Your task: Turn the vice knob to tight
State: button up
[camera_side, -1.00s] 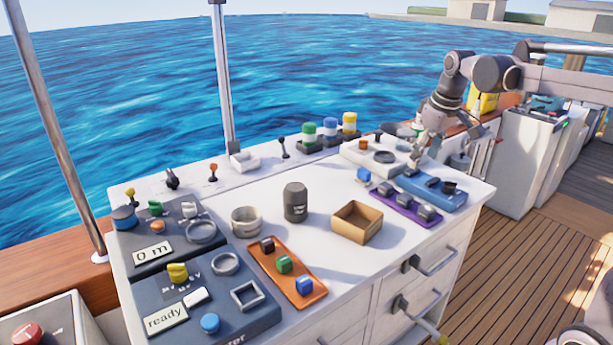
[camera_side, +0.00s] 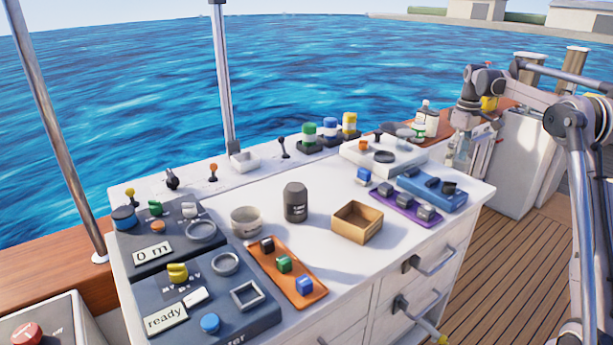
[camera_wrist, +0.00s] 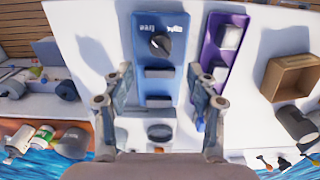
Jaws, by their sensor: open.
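The vice is a blue block (camera_side: 432,190) near the right end of the white counter. It carries a dark round knob (camera_side: 449,188) and dark jaw blocks. In the wrist view the blue base (camera_wrist: 158,88) lies between my fingers, with the knob (camera_wrist: 160,43) beyond the fingertips, towards the top. The labels "free" and "tight" appear upside down beside the knob; I cannot tell exactly which one it points at. My gripper (camera_wrist: 165,88) is open and empty.
A purple tray (camera_side: 405,208) with grey blocks lies close beside the vice. A blue cube (camera_side: 364,176), a wooden box (camera_side: 357,223) and a white panel with a ring (camera_side: 384,156) are near. A white bottle (camera_side: 427,117) stands behind.

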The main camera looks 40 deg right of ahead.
aim_at(451, 182)
notch_tip(451, 182, down, 9)
jog(key=shift+r, duration=0.15)
dwell(0.4)
jog(key=c, duration=1.1)
